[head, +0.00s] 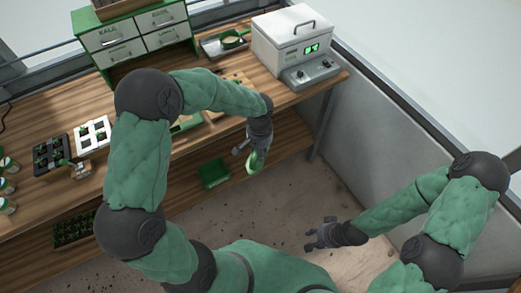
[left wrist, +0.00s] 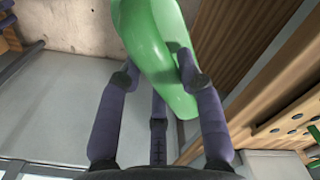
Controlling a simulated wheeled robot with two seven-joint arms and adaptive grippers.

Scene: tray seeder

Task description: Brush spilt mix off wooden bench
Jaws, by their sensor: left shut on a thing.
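My left gripper (head: 248,150) is shut on a smooth green object (head: 256,161), held in front of the wooden bench's (head: 55,110) front edge, above the floor. The object also fills the top of the left wrist view (left wrist: 155,50), between the fingers (left wrist: 158,85). No bristles show, so I cannot tell whether it is the brush. My left arm hides the middle of the bench, and I cannot make out spilt mix there. My right gripper (head: 320,236) is open and empty, low over the floor at the right.
A white heated box (head: 290,45) stands at the bench's right end, beside a metal tray with a green-handled scoop (head: 232,38). Drawers (head: 135,40) stand at the back. Black (head: 52,153) and white (head: 93,134) seed trays lie left. A green bin (head: 213,173) sits below.

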